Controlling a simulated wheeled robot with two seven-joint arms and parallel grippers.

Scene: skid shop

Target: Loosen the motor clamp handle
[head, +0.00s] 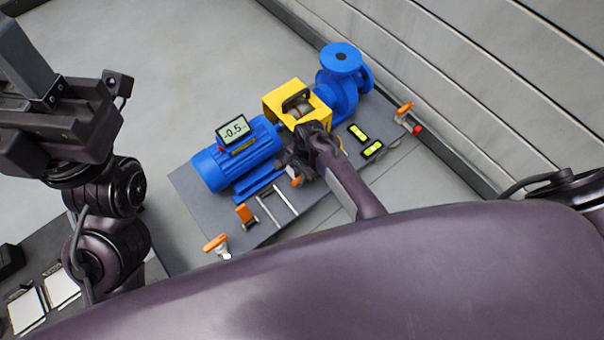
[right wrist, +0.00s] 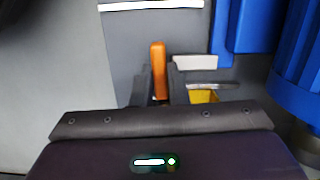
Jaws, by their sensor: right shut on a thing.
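The blue motor (head: 235,158) lies on a dark grey skid plate (head: 187,183), with a small display reading -0.5 on top. My right gripper (head: 299,169) is beside the motor's coupling end. In the right wrist view my right gripper (right wrist: 160,88) is shut on an orange clamp handle (right wrist: 158,58), whose far end sticks out beyond the fingers. A bit of this orange handle (head: 297,181) shows under the gripper in the head view. The clamp's base is hidden. My left gripper (head: 28,70) is raised at the left, away from the skid; its fingers cannot be made out.
A yellow coupling guard (head: 284,96) and blue pump (head: 342,90) stand behind my right gripper. Other orange handles are at the front (head: 246,213), front corner (head: 215,242) and right (head: 404,108). Yellow-green levels (head: 372,149) lie to the right. A ribbed wall borders the right.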

